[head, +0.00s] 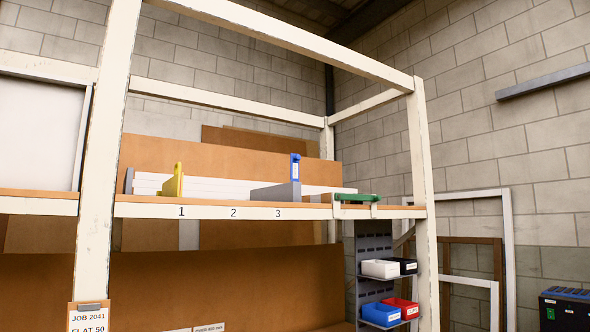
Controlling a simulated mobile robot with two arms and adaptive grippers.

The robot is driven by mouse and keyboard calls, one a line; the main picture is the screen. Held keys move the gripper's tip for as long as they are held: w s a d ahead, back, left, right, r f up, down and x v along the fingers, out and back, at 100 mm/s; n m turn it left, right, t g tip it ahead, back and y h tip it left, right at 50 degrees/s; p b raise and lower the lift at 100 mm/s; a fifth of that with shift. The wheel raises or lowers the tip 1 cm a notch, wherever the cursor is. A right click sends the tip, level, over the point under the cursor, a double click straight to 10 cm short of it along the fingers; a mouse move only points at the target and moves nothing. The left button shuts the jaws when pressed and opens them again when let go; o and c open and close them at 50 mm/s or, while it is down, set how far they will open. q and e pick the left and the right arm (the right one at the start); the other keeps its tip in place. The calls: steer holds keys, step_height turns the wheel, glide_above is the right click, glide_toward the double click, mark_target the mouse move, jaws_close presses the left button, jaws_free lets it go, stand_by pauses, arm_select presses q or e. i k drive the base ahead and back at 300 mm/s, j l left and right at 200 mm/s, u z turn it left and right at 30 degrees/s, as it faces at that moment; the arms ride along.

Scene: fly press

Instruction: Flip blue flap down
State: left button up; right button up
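The blue flap (295,167) stands upright at the right end of a grey block (272,193) on the shelf, above the label 3. It carries a small white label. Neither of my grippers shows in the head view.
The shelf (150,208) has a white front edge marked 1, 2 and 3. A yellow piece (173,183) stands above the label 1, and a green piece (357,198) lies low at the right. White posts (103,150) frame the shelf. Small bins (381,314) hang below right.

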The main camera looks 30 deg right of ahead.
mark_target(295, 159)
steer(key=i+l, duration=0.15)
steer(key=l, duration=0.25)
steer(key=i+l, duration=0.15)
steer(key=l, duration=0.25)
steer(key=i+l, duration=0.15)
steer(key=l, duration=0.25)
steer(key=i+l, duration=0.15)
steer(key=l, duration=0.25)
steer(key=i+l, duration=0.15)
steer(key=l, duration=0.25)
steer(key=i+l, duration=0.15)
steer(key=l, duration=0.25)
steer(key=i+l, duration=0.15)
steer(key=l, duration=0.25)
steer(key=i+l, duration=0.15)
steer(key=l, duration=0.25)
